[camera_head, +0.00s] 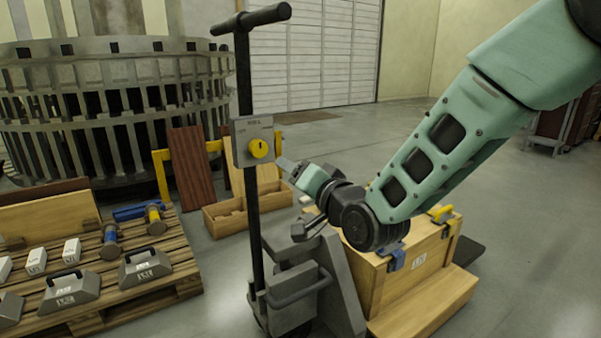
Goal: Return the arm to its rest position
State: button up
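My green arm (435,150) reaches in from the upper right and bends at a dark joint in the middle of the view. My gripper (284,164) is at its far end, pointing left toward the grey control box (242,143) on a dark upright post. A yellow round knob (260,148) is on the front of that box. The gripper's tip is small and just right of the knob, seemingly apart from it. Whether its fingers are open or shut does not show, and I see nothing held in it.
The post has a T-handle (251,18) and a grey wheeled base (310,290). A wooden crate (415,265) with blue and yellow clamps stands below my arm. A pallet (185,265) with tools and weights is at left. Open floor (540,240) lies at right.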

jog(key=s+d+f+n+g+h, duration=0.3)
jog(key=s+d+g, duration=0.2)
jog(key=s, duration=0.6)
jog(key=s+d+f+n+g+h, duration=0.3)
jog(key=s+d+g, duration=0.15)
jog(key=s, duration=0.65)
jog(key=s+d+f+n+g+h, duration=0.35)
jog(key=s+d+g, duration=0.2)
jog(key=s, duration=0.55)
notch_tip(320, 180, up, 27)
jog(key=s+d+p, duration=0.1)
jog(key=p, duration=2.5)
jog(key=shift+s+d+f+p, duration=0.2)
jog(key=shift+d+p, duration=0.15)
jog(key=shift+p, duration=0.05)
